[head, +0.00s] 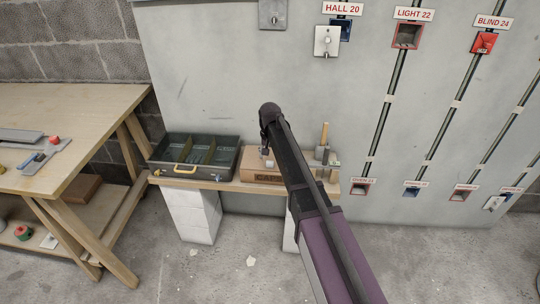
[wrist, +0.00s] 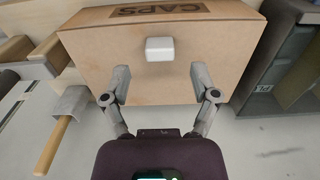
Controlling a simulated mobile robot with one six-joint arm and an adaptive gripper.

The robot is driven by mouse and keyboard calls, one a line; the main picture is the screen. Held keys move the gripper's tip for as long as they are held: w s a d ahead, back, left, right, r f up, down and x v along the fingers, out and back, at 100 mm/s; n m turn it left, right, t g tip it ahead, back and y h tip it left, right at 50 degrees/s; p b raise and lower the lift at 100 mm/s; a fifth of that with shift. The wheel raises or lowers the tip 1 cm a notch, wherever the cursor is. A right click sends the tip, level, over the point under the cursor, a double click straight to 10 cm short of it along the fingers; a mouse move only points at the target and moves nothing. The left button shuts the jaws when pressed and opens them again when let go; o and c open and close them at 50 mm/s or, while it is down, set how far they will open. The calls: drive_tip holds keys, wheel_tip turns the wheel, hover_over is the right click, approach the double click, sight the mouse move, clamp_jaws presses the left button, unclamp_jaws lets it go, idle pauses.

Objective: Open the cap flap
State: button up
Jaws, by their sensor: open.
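The cardboard-brown box lettered CAPS (head: 258,176) stands on the low shelf in the head view, partly hidden by my arm. In the wrist view the CAPS box (wrist: 100,50) fills the upper middle, with a white block-like knob (wrist: 159,49) on the face towards me. My gripper (wrist: 160,76) is open and empty, its two fingertips spread to either side below the knob and apart from it. The face with the knob appears closed. In the head view my arm mostly hides the gripper.
A dark open toolbox (head: 183,139) stands beside the box on the shelf (head: 228,186). A tool with a wooden handle (head: 324,134) stands on its other side. A wooden workbench (head: 70,108) is at left. The grey wall panel (head: 225,75) rises behind.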

drive_tip(key=shift+r+p, duration=4.8)
drive_tip(key=shift+r, duration=0.3)
drive_tip(key=s+d+r+p, duration=0.5)
drive_tip(key=s+d, duration=0.5)
drive_tip(key=d, duration=0.2)
drive_tip(key=shift+s, duration=0.2)
drive_tip(key=shift+s+d, duration=0.1)
drive_tip(key=s+d, duration=1)
drive_tip(key=s, duration=0.5)
drive_tip(key=shift+s+d, duration=0.2)
drive_tip(key=shift+d, duration=0.2)
drive_tip(key=shift+c, duration=1.4)
